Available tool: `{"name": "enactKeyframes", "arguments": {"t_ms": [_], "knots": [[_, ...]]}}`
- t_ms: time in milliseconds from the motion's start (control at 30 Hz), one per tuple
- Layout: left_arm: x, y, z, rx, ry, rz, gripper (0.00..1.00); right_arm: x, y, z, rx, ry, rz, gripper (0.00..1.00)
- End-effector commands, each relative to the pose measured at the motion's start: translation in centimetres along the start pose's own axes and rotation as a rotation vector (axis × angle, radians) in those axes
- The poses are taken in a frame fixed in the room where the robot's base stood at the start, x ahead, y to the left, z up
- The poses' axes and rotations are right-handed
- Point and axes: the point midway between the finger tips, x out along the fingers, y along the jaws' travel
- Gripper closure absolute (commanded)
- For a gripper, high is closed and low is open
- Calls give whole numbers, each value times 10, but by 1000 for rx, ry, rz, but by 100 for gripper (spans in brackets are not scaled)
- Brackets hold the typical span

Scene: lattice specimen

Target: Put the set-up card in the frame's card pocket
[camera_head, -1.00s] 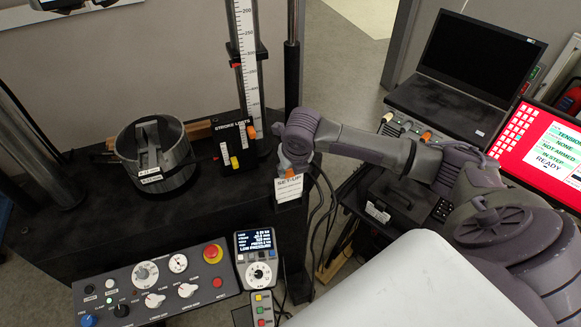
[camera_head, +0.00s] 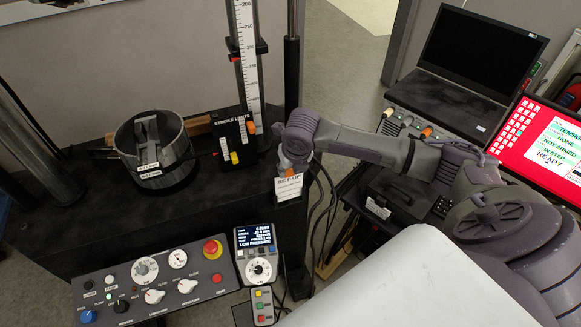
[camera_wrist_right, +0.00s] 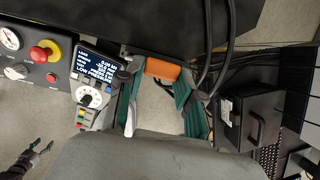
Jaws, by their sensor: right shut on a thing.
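The white set-up card (camera_head: 289,188) is upright at the right front corner of the black machine base, with printed lines facing me. My right gripper (camera_head: 286,164) is just above it, at its top edge. In the right wrist view an orange piece (camera_wrist_right: 163,70) sits between the teal fingertips of my right gripper (camera_wrist_right: 160,92), which is shut on it. The card's face is hidden there. I cannot make out the card pocket, nor whether the card touches it. My left gripper (camera_wrist_right: 40,147) appears small at the lower left of the wrist view, apparently open and empty.
The control panel (camera_head: 140,285) and the pendant (camera_head: 258,255) stand left of and below the card. Dark cables (camera_head: 325,215) hang close on its right. The stroke-limits block (camera_head: 235,138) and a metal cylinder (camera_head: 155,150) are on the base, farther left.

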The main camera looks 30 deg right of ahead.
Motion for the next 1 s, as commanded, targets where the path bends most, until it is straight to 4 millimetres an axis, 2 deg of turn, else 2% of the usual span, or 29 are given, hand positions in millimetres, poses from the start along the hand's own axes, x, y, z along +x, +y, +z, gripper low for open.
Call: {"name": "enactKeyframes", "arguments": {"t_ms": [633, 867, 900, 1000], "knots": [[8, 0, 1, 0, 0, 0, 38, 19, 0, -7, 0, 1, 0, 94], [8, 0, 1, -1, 0, 0, 38, 18, 0, -7, 0, 0, 0, 94], [8, 0, 1, -1, 0, 0, 38, 18, 0, -7, 0, 0, 0, 62], [8, 0, 1, -1, 0, 0, 38, 18, 0, -6, 0, 0, 0, 45]]}}
